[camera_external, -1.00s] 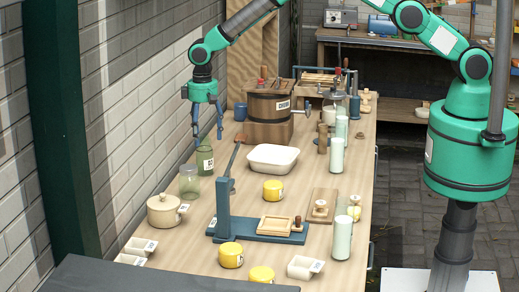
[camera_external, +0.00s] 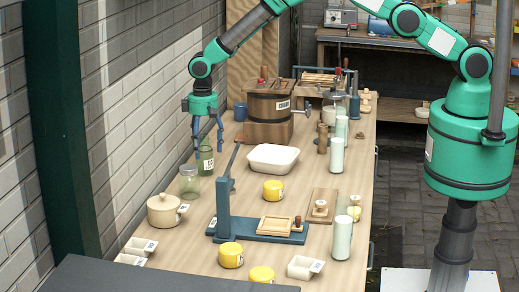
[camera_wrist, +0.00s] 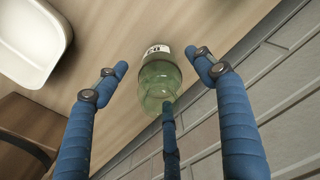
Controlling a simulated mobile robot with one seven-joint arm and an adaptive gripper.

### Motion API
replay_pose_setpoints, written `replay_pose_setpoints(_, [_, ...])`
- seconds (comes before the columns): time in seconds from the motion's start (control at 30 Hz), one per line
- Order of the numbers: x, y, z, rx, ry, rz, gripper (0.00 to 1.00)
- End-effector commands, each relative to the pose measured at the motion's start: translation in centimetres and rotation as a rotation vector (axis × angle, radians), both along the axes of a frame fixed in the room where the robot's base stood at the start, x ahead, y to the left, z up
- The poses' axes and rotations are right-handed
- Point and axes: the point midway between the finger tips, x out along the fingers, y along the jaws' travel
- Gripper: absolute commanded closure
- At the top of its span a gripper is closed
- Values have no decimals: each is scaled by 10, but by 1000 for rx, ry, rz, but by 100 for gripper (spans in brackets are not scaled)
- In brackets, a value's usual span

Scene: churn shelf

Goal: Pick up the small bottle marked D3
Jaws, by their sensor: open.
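A small green glass bottle (camera_external: 205,166) with a white label stands upright near the wall side of the table. The label's marking is too small to read surely in the external view. In the wrist view the bottle (camera_wrist: 158,84) shows between my spread fingers, its label partly cut by the angle. My gripper (camera_external: 207,148) is open, pointing down, with its fingertips around the height of the bottle's upper part. In the wrist view my gripper (camera_wrist: 156,62) has blue fingers on both sides of the bottle and one finger overlapping it; contact cannot be told.
A greenish glass jar (camera_external: 189,183) stands just in front of the bottle. A white tub (camera_external: 273,157) lies to the right, also in the wrist view (camera_wrist: 30,45). The brick wall (camera_external: 130,110) is close at left.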

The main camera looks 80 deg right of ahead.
Motion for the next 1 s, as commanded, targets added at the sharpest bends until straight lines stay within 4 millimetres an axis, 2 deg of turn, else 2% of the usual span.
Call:
replay_pose_setpoints(0.2, [-1, 0, -22, 0, 1, 0, 31])
replay_pose_setpoints(0.4, [-1, 1, -34, 0, 1, 0, 31])
replay_pose_setpoints(1.0, [0, 0, -35, 0, 0, 0, 33])
